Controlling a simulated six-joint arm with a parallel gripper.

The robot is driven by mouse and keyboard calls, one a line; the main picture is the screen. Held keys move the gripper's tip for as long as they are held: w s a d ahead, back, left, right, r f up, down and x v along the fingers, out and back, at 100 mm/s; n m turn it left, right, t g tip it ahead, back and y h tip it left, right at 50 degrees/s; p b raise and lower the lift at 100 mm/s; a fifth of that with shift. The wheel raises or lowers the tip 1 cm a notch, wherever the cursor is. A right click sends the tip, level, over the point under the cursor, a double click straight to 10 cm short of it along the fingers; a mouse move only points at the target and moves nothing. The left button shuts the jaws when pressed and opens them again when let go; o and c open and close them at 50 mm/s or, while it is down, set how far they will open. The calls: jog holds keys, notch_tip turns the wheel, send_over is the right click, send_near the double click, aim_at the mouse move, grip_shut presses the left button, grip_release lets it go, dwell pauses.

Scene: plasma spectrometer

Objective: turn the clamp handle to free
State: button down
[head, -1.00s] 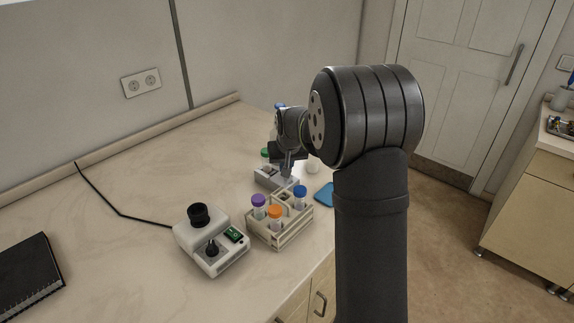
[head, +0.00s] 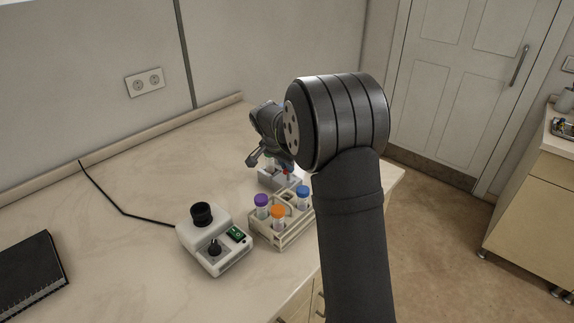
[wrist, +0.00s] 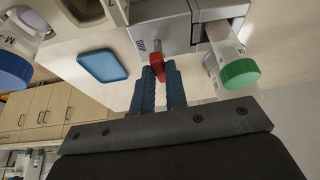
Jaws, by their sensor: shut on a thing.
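The clamp handle is a red lever (wrist: 157,62) on the front of a grey-white block (wrist: 180,25) in the wrist view. My gripper (wrist: 161,72) has its dark ribbed fingers closed around the lever's lower part. In the head view, the block (head: 272,180) stands on the bench behind the tube rack, and a bit of red shows above it. My gripper (head: 284,171) is tilted there and partly hidden by my own arm. The lever's exact angle against the block's marking is hard to read.
A green-capped tube (wrist: 240,73) sits just right of my fingers. A blue pad (wrist: 102,67) lies to the left. In the head view, a rack (head: 283,235) holds purple, orange and blue-capped tubes, next to a white mixer (head: 215,245).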

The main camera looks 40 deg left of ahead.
jog(key=shift+a+m, duration=0.1)
jog(key=shift+m, duration=0.4)
jog(key=c, duration=1.4)
grip_release()
jog(key=shift+c, duration=0.2)
jog(key=shift+r, duration=0.1)
jog(key=v, duration=1.7)
jog(key=shift+a+r, duration=0.2)
jog(key=shift+a, duration=0.1)
jog(key=shift+r, duration=0.1)
notch_tip(320, 180, up, 8)
jog(key=shift+f, duration=0.2)
notch_tip(320, 180, down, 8)
